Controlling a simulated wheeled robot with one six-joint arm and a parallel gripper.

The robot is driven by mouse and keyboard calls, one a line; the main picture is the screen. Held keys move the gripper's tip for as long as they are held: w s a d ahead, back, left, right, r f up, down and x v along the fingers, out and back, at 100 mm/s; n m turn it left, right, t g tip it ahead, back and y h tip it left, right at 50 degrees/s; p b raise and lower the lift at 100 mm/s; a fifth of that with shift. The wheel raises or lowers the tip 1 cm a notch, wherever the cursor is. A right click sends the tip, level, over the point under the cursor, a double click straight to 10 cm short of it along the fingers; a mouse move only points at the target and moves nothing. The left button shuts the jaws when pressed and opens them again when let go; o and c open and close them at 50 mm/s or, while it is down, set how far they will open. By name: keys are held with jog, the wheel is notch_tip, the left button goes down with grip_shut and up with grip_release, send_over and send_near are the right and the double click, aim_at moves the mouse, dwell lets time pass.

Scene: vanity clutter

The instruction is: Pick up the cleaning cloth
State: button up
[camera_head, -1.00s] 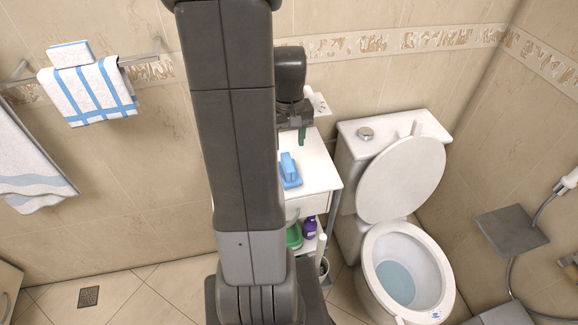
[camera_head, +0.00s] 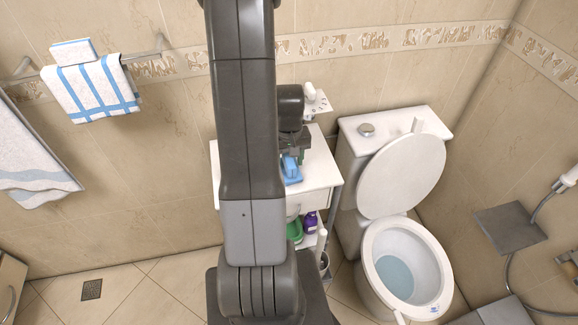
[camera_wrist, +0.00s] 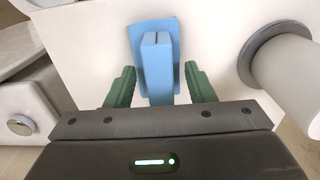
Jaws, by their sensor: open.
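The blue cleaning cloth (camera_head: 291,170) lies on the white top of a small cabinet, with a raised blue block-like part standing on a flat blue sheet. In the wrist view the cloth (camera_wrist: 157,62) sits ahead of and between the two green fingers. My gripper (camera_wrist: 150,88) is open, one finger on each side of the raised part, with a gap on both sides. In the head view my gripper (camera_head: 294,150) is low over the cabinet top, and my arm hides part of the cabinet. I cannot tell how far the fingertips are above the surface.
A toilet (camera_head: 405,262) with raised lid stands to the right. A toilet-paper roll (camera_wrist: 286,70) is close on the right in the wrist view. Green and purple bottles (camera_head: 310,222) stand on the shelf below.

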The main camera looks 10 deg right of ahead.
grip_shut()
dwell(0.3)
notch_tip(320, 180, up, 10)
jog(key=shift+f+b, duration=0.1)
jog(key=shift+b, duration=0.35)
jog(key=c, duration=0.7)
grip_release()
jog(key=shift+c, duration=1.3)
